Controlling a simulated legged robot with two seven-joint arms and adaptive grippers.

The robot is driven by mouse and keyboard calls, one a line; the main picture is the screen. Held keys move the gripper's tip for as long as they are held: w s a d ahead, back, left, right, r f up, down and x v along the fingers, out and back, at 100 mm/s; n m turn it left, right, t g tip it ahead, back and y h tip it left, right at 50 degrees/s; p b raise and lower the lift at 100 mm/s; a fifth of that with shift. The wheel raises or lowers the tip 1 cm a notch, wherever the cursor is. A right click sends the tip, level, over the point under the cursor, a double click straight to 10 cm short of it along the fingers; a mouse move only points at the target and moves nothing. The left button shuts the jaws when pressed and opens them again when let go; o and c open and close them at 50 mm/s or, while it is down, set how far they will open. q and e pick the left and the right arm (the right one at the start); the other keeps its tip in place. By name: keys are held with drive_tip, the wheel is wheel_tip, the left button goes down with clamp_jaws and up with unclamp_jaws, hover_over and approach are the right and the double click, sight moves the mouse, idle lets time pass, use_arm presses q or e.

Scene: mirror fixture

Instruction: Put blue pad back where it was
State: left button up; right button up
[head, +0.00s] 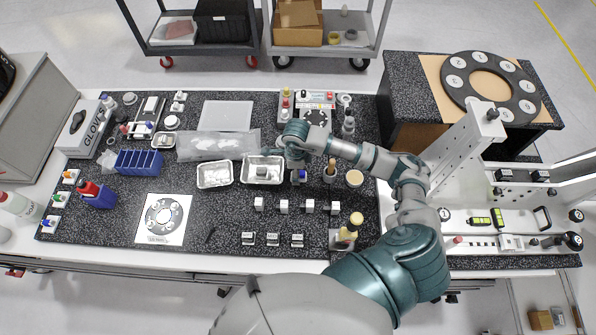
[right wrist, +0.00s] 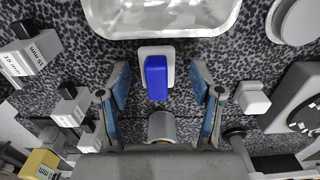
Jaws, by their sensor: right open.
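The blue pad (right wrist: 156,78) stands in the middle of the right wrist view, against a small white block. It shows in the head view as a small blue spot (head: 302,175) just below my right gripper (head: 284,153). In the right wrist view my right gripper (right wrist: 160,68) is open, with one blue finger on each side of the pad and a gap on both sides. I cannot tell how high the fingers are above the pad. A grey rounded piece (right wrist: 161,126) shows nearer the palm. My left gripper is not in view.
A metal tray (right wrist: 160,15) lies just beyond the pad; it also shows in the head view (head: 247,178). Small white blocks (head: 284,206) stand in a row below.

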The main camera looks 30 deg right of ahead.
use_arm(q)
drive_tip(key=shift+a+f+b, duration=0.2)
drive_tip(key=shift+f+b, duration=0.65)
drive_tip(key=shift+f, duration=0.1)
use_arm(e)
wheel_tip(320, 180, up, 11)
drive_tip(key=shift+d, duration=0.2)
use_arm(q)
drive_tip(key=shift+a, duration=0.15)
use_arm(e)
drive_tip(key=shift+a, duration=0.25)
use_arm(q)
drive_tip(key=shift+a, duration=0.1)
use_arm(e)
drive_tip(key=shift+f, duration=0.1)
